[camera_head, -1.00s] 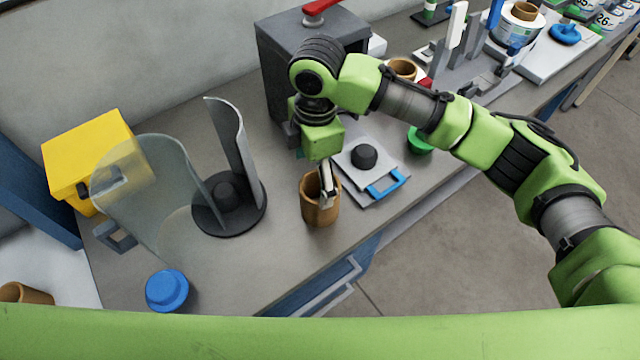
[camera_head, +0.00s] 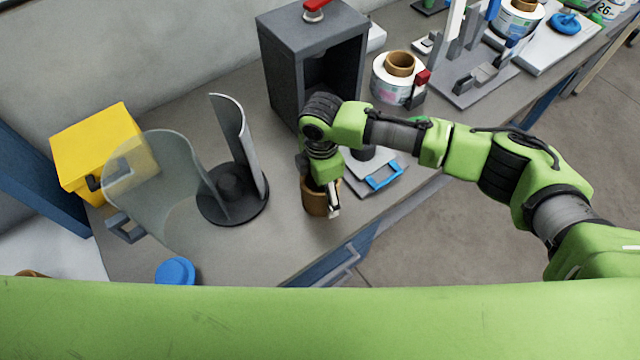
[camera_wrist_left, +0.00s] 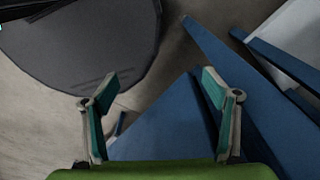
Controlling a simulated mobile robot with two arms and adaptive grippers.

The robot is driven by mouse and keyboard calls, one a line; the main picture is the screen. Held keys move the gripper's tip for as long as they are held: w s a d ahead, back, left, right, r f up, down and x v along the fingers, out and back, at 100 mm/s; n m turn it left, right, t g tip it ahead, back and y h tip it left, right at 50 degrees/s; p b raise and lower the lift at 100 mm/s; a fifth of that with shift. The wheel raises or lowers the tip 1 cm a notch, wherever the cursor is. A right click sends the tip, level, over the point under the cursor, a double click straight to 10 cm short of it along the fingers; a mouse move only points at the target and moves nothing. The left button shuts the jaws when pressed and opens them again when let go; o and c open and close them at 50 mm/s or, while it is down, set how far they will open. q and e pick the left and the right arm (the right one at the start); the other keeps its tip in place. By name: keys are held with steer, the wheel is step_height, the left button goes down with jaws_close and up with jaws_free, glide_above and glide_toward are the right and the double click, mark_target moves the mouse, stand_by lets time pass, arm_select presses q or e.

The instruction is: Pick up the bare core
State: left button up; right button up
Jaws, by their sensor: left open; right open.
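The bare core, a brown open cylinder (camera_head: 315,203), stands upright on the bench near its front edge in the head view. My right gripper (camera_head: 331,204) points down at the core, with a finger showing at its near right side. The wrist hides the core's top, so I cannot tell whether the fingers touch it. My left gripper (camera_wrist_left: 163,92) shows in the left wrist view with its two fingers apart and nothing between them. A second brown core lies partly cut off at the head view's lower left (camera_head: 30,273).
Left of the core stands a dark round base (camera_head: 235,212) with a curved grey plate and a clear curved shield. A plate with a blue handle (camera_head: 384,176) is right of the core. A blue knob (camera_head: 175,271) lies front left.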

steer(key=shift+f, duration=0.9)
steer(key=c, duration=1)
steer(key=shift+a+r, duration=0.1)
